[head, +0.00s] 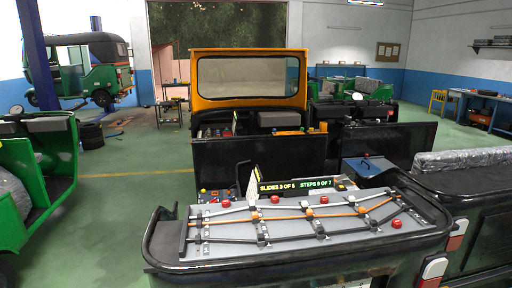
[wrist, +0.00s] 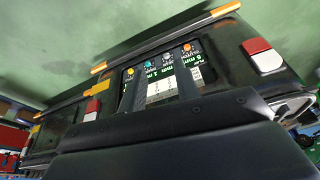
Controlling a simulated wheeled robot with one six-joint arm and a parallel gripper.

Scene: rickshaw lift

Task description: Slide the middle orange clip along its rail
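In the head view a grey panel (head: 235,248) lies on the black rear body of a rickshaw. Black, grey and orange cables run across it, over several metal rails. An orange clip (head: 310,212) sits near the panel's middle, where the orange cable crosses a rail. My gripper does not show in the head view. In the wrist view broad dark shapes fill the near foreground; I cannot tell whether they are my gripper's fingers. No clip shows there.
Several red knobs (head: 275,199) stand around the panel. A sign (head: 290,185) rises behind it. The rickshaw's orange-framed cab (head: 250,52) stands beyond. A green vehicle (head: 38,175) is at left. Green floor (head: 115,220) lies open between. The wrist view shows the rear lamp (wrist: 263,56) and coloured buttons (wrist: 187,47).

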